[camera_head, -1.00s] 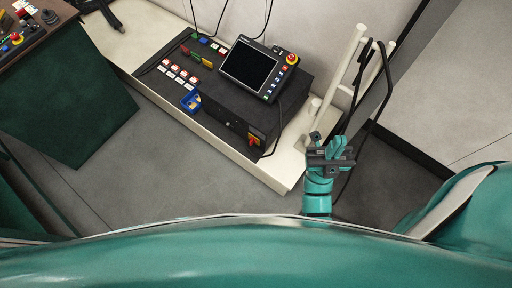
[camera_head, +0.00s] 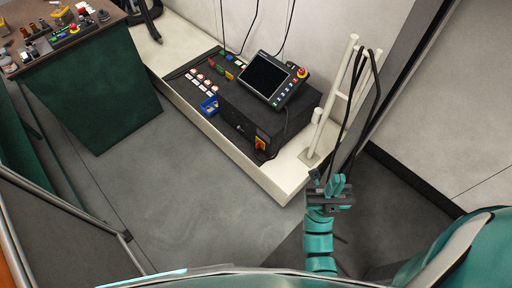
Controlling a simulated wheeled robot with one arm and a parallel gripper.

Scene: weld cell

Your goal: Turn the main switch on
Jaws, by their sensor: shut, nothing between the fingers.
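The main switch (camera_head: 260,144) looks like a red rotary handle on a yellow plate, on the front face at the right end of the black control box (camera_head: 232,119). Its exact handle angle is too small to tell. My gripper (camera_head: 331,181) is at the lower right of the switch, clearly apart from it, over the floor near the corner of the white bench. It is shut and holds nothing.
The control box stands on a low white bench (camera_head: 289,183). A tablet-like pendant (camera_head: 264,77) with a red button rests on it. White posts with black cables (camera_head: 349,105) stand close beside my gripper. A cluttered table (camera_head: 104,100) is at left. Grey floor (camera_head: 185,195) is clear.

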